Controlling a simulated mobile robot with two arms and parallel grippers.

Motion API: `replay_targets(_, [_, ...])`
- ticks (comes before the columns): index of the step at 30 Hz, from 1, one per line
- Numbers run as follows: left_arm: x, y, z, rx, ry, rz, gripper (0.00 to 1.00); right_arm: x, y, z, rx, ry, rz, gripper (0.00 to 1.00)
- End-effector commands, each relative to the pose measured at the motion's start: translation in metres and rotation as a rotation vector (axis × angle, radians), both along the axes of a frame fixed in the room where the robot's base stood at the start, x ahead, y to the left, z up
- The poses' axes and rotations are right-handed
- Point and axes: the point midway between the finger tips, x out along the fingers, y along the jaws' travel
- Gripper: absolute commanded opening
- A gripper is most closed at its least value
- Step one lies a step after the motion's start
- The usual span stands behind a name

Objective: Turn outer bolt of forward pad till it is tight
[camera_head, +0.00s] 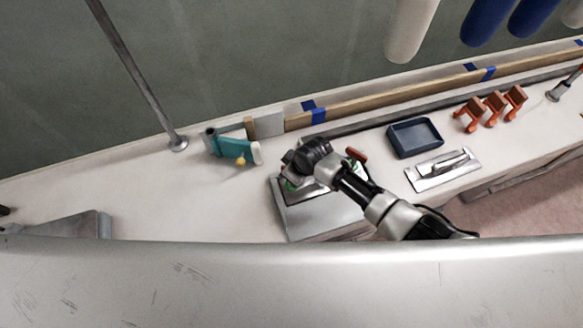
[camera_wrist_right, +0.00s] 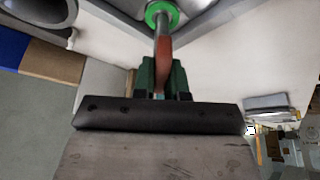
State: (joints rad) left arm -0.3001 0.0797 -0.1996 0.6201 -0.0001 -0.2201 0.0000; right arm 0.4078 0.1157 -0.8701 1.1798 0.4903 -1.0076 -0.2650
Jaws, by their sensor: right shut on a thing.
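A pale metal pad (camera_head: 318,218) lies on the deck in the middle of the head view, with my right gripper (camera_head: 302,172) low over its far part. In the right wrist view, my right gripper (camera_wrist_right: 162,92) is shut on a tool with a red-brown grip (camera_wrist_right: 164,58). The tool's metal shaft runs to a green ring (camera_wrist_right: 161,14) at the top of that view. Green also shows beside the gripper in the head view. The bolt under the ring is hidden, so I cannot tell how it sits. My left gripper is not in view.
A teal tool (camera_head: 234,148) lies left of the pad. To the right are a blue tray (camera_head: 414,138), a cleat on a plate (camera_head: 444,170) and several orange clamps (camera_head: 490,108). A wooden strip (camera_head: 400,94) runs behind.

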Motion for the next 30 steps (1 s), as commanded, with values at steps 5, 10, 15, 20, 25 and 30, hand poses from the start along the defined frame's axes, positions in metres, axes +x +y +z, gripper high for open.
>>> replay_targets(5, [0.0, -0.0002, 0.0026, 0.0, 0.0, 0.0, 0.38, 0.0044, 0.0022, 0.0061, 0.01, -0.011, -0.021, 0.0])
replay_targets(10, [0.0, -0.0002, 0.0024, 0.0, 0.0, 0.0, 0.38, 0.005, 0.0023, 0.0064, 0.01, -0.013, -0.023, 0.0])
replay_targets(15, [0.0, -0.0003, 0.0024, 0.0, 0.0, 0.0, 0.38, 0.0054, 0.0025, 0.0068, 0.012, -0.015, -0.022, 0.0])
replay_targets(20, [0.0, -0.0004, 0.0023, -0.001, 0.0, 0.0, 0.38, 0.0043, 0.002, 0.0056, 0.009, -0.012, -0.02, 0.37])
replay_targets(25, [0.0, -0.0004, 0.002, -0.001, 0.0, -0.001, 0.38, 0.0027, 0.0013, 0.0033, 0.006, -0.007, -0.02, 0.38])
replay_targets(30, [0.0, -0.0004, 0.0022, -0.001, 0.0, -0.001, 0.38, 0.0015, 0.0001, 0.0048, 0.004, -0.006, -0.018, 0.38])
